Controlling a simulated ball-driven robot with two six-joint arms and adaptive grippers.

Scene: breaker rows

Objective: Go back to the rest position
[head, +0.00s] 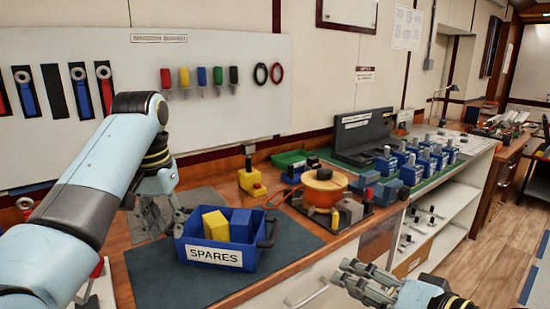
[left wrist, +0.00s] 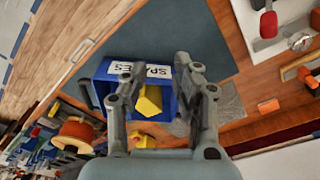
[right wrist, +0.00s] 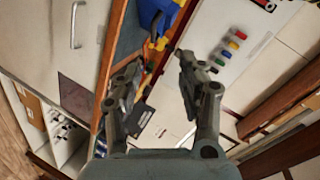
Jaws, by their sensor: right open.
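My left gripper (head: 178,215) is at the left side of the blue SPARES bin in the head view. In the left wrist view its fingers (left wrist: 157,75) are spread, with the bin seen between and beyond them and nothing held. My right gripper (head: 345,275) is low at the front, off the bench's front edge. In the right wrist view its fingers (right wrist: 155,75) are apart and empty. The blue SPARES bin (head: 213,256) stands on a dark mat and holds a yellow block (head: 215,224) and a blue block (head: 240,222).
The dark mat (head: 160,285) covers the near bench. An orange reel (head: 323,185), a yellow button box (head: 252,181) and a green tray (head: 288,158) stand behind the bin. Several blue breakers (head: 410,172) stand to the right. Tools hang on the white board (head: 215,60). White shelves (head: 440,215) sit below the right bench.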

